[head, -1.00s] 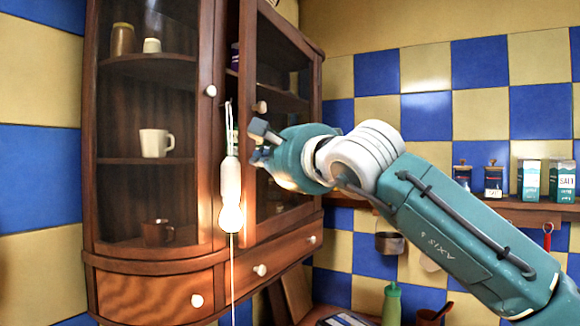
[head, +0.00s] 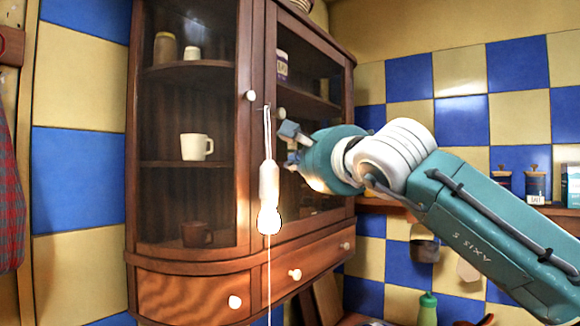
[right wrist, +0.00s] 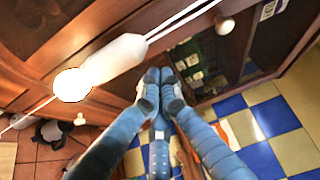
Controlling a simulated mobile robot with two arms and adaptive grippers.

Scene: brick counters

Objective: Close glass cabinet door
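The brown wooden cabinet (head: 188,258) has a curved glass front on the left and a flat glass door (head: 271,180) on the right. The door's white knob (head: 281,94) is near its left edge. The door looks nearly in line with the frame; the hanging lamp covers part of that edge, so I cannot tell if it is fully shut. My right gripper (head: 286,146) is in front of the door, below the knob. In the right wrist view its fingertips (right wrist: 160,75) are together with nothing between them; contact with the door is unclear. My left gripper is out of view.
A lit hanging lamp (head: 269,200) is in front of the door edge, close to my right gripper. A mug (head: 194,147) and jars stand inside the cabinet. Drawers (head: 190,294) are below. A shelf with canisters (head: 535,184) is on the tiled wall at right.

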